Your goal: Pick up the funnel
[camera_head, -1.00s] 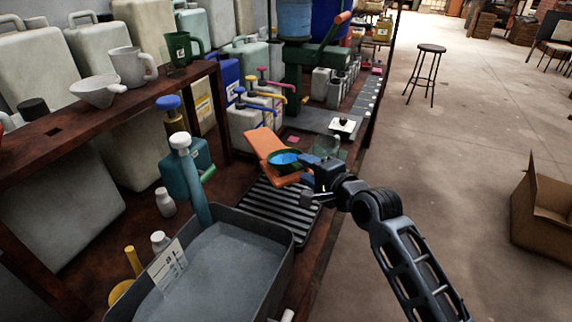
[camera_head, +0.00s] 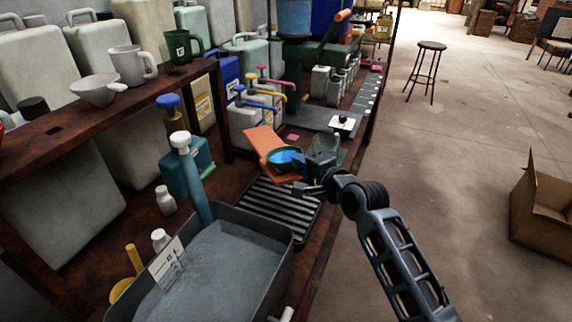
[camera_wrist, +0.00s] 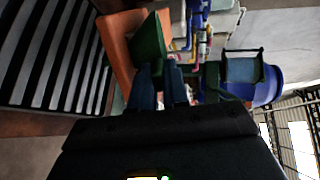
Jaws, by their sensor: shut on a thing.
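The funnel (camera_head: 287,157) is a dark green cone with a round rim and a blue inside in the head view. In the wrist view the green cone (camera_wrist: 149,48) stands out just beyond the fingertips. My gripper (camera_head: 307,173) is shut on the funnel at its edge nearest the arm. In the wrist view both fingers of my gripper (camera_wrist: 160,76) meet the cone's near end, and the exact contact is dark. The funnel is in front of an orange board (camera_head: 263,139); I cannot tell whether they touch.
A black ribbed mat (camera_head: 275,205) lies below my gripper. A grey vat (camera_head: 240,220) of liquid stands in front, with a tall blue-grey pump beside it. Pump bottles and a clear green vessel (camera_head: 326,146) stand behind.

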